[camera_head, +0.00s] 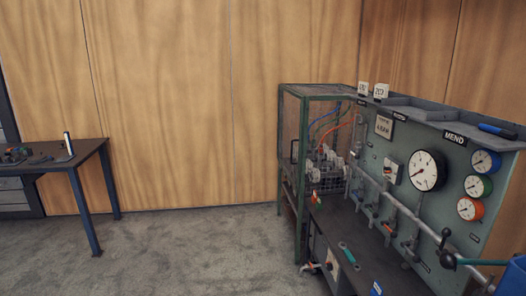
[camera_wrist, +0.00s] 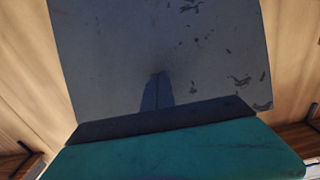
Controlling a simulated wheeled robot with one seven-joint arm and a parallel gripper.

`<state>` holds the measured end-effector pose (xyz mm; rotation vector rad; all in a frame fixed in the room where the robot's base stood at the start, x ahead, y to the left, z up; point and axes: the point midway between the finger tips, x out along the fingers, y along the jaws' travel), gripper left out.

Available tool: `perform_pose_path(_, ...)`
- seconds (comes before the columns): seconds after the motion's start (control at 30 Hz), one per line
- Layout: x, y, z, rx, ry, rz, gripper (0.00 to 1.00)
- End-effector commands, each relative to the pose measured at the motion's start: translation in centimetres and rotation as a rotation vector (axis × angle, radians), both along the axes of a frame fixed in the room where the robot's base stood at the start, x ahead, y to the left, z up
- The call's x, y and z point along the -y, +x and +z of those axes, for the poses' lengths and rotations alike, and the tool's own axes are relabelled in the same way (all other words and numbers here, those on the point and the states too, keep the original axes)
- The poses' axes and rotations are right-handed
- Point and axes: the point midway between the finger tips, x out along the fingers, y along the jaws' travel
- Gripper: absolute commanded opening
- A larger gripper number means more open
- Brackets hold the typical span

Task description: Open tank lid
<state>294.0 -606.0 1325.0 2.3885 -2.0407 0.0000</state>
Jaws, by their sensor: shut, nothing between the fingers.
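In the wrist view a flat dark grey-blue panel (camera_wrist: 215,60) with dark stains and flakes stands raised behind a teal box-like body (camera_wrist: 190,155); the two look like the tank lid and the tank. A dark band (camera_wrist: 110,128) lies between them, and whether it is the tank's opening or its rim is unclear. A darker, narrow two-pronged shape lies low on the middle of the panel and looks like a shadow of my gripper. I do not clearly make out the fingers themselves. The tank does not show in the head view.
Wooden wall panels (camera_head: 160,100) stand behind. A green-framed cage (camera_head: 302,150) and a grey gauge panel (camera_head: 450,150) fill the right of the head view. A dark workbench (camera_head: 85,152) stands at left. The carpet (camera_head: 190,250) between them is clear.

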Motion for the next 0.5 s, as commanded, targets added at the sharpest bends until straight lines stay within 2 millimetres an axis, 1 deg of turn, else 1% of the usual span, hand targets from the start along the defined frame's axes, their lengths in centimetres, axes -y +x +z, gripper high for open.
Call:
perform_pose_path(0.3, 0.04, 0.01, 0.04, 0.0, 0.0, 0.0, 0.0)
perform_pose_path(0.5, 0.93, 0.12, 0.67, 0.0, 0.0, -0.001, 0.0)
